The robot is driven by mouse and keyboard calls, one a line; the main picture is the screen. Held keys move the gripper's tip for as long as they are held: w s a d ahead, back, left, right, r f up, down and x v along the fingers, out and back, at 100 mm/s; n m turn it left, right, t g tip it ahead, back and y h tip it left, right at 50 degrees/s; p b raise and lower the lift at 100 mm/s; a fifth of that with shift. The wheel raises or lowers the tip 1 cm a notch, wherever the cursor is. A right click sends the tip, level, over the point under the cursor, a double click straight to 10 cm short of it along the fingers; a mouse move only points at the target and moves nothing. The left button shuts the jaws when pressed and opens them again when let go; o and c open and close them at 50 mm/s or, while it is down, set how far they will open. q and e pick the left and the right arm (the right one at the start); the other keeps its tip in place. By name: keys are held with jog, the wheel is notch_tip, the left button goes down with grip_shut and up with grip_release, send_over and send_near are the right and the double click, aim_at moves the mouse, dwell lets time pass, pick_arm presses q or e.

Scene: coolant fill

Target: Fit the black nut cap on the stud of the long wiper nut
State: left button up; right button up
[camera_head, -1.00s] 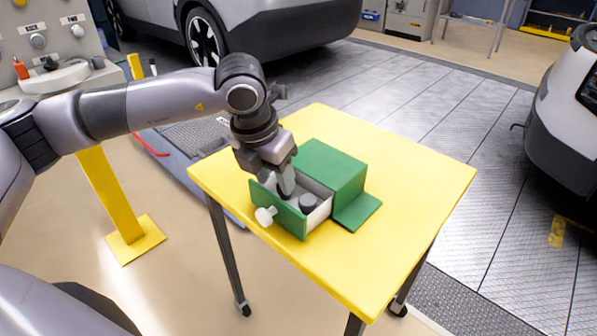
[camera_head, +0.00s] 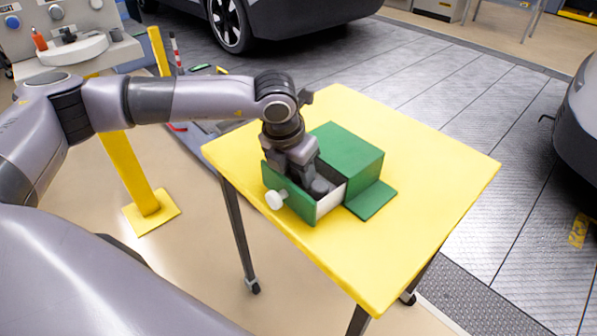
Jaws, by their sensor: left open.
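A green drawer box (camera_head: 350,148) stands on the yellow table, with its drawer (camera_head: 290,205) pulled out toward the lower left. My left gripper (camera_head: 307,186) points down into the open drawer and is open. A dark round piece (camera_head: 321,186), which looks like the black nut cap, is in the drawer at the gripper's fingers. The fingers and the drawer front hide part of it, and I cannot tell whether they touch it. I cannot make out the long wiper nut or its stud. My right gripper is not in view.
The yellow table (camera_head: 430,170) is clear to the right of and in front of the box. A white knob (camera_head: 275,200) sticks out from the drawer front. A green flap (camera_head: 371,201) lies beside the box. A yellow post (camera_head: 135,175) stands left of the table.

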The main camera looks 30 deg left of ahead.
pick_arm(q)
jog(key=c, duration=0.7)
jog(key=shift+r, duration=0.2)
